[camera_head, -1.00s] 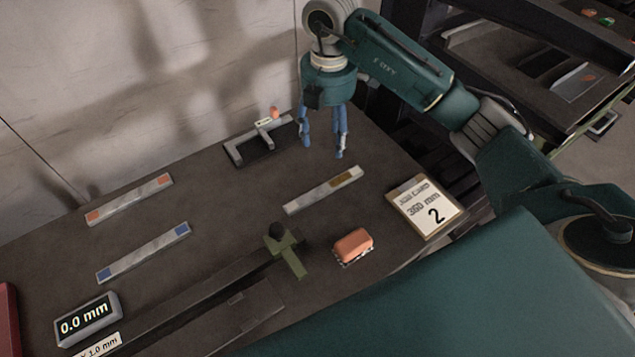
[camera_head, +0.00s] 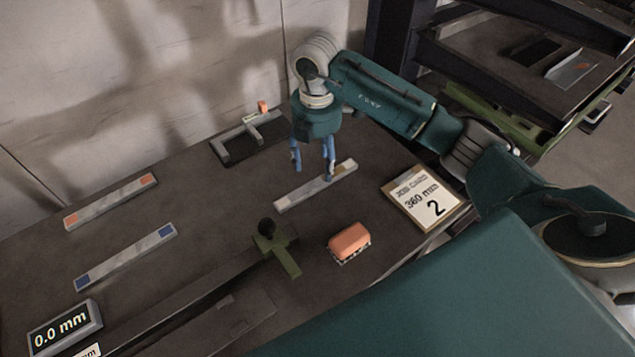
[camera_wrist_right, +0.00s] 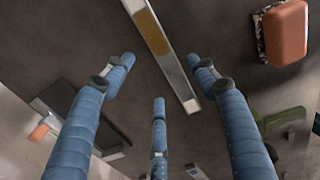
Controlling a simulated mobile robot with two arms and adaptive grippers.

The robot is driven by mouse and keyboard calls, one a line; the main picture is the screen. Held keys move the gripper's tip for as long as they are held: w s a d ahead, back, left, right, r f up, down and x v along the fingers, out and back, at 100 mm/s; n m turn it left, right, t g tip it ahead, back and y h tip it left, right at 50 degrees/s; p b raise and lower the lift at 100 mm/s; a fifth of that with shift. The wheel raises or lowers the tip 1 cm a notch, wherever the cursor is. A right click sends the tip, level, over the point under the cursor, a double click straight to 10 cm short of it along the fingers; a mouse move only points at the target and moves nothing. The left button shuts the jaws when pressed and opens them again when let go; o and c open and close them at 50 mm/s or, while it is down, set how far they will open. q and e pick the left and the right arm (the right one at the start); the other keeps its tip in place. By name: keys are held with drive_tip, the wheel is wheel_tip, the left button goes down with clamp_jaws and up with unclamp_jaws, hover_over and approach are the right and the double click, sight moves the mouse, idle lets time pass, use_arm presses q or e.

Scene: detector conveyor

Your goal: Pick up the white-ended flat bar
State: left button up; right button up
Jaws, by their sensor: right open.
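The white-ended flat bar (camera_head: 302,192) lies flat on the dark table. It has pale ends, a grey middle and an ochre patch near its far right end. It also shows in the right wrist view (camera_wrist_right: 173,70), slanting from the top left towards the centre, between the left and right fingers. My right gripper (camera_head: 313,172) is open and empty, its blue fingers pointing down. In the head view one finger covers part of the bar by the ochre patch. I cannot tell whether it touches the bar. My left gripper is not in view.
An orange-ended bar (camera_head: 112,202) and a blue-ended bar (camera_head: 127,256) lie to the left. An orange block (camera_head: 348,242) and a green piece with a black knob (camera_head: 278,250) stand nearer. A card (camera_head: 423,200) lies right; a grey bracket (camera_head: 230,151) stands behind.

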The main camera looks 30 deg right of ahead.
sight(315, 180)
drive_tip(key=f, duration=0.1)
drive_tip(key=f+p, duration=0.1)
drive_tip(key=f, duration=0.2)
drive_tip(key=shift+s+a+f+p, duration=0.2)
drive_tip(key=shift+s+a+p, duration=0.15)
drive_tip(key=shift+p, duration=0.05)
drive_tip(key=shift+w+f, duration=0.1)
drive_tip(key=shift+f, duration=0.35)
clamp_jaws()
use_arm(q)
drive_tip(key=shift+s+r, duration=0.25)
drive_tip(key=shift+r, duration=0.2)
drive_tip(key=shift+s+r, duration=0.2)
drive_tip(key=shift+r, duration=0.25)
use_arm(e)
drive_tip(key=shift+r, duration=0.1)
